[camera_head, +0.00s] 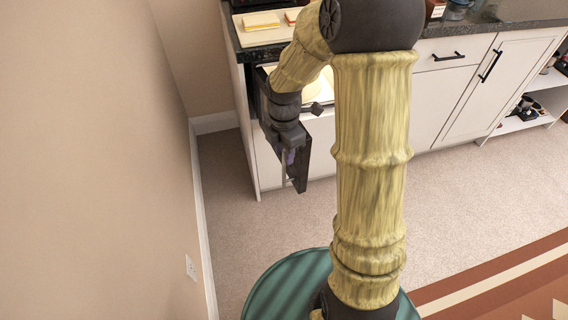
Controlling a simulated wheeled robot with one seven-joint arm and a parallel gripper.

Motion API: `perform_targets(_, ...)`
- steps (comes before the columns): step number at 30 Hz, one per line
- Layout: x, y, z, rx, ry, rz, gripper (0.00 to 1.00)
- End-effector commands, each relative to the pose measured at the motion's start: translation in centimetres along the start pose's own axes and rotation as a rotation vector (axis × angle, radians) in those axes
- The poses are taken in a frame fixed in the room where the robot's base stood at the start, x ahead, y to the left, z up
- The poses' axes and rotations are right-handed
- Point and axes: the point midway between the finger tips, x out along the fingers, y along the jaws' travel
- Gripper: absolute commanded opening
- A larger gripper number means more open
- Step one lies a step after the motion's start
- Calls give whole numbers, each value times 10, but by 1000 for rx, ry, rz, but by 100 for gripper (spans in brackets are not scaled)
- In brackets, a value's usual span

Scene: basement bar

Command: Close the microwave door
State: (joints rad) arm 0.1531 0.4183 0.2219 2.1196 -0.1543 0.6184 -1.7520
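The microwave (327,88) sits in the cabinet below the counter, with a bright, lit interior partly hidden behind my arm. A dark panel (300,172) that looks like its door stands out from the cabinet front, open, with a thin light bar along its left edge. My gripper (287,150) points down at this panel, at its upper part. It overlaps the panel in the picture, and I cannot tell whether they touch. The fingers blend with the dark panel, so their opening is unclear.
A beige wall (130,150) runs close along the left. The counter (250,38) above holds a tray with yellow and orange items. White cabinets (480,85) with black handles and an open shelf (525,122) continue right. The carpet (240,220) before the cabinets is clear.

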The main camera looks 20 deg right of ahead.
Motion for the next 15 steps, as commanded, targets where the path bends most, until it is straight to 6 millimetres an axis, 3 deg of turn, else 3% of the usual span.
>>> perform_targets(1,13,-1,-1,-2,1,-4,33)
perform_targets(6,37,0,0,-1,1,-2,33)
perform_targets(15,47,0,0,-1,0,0,33)
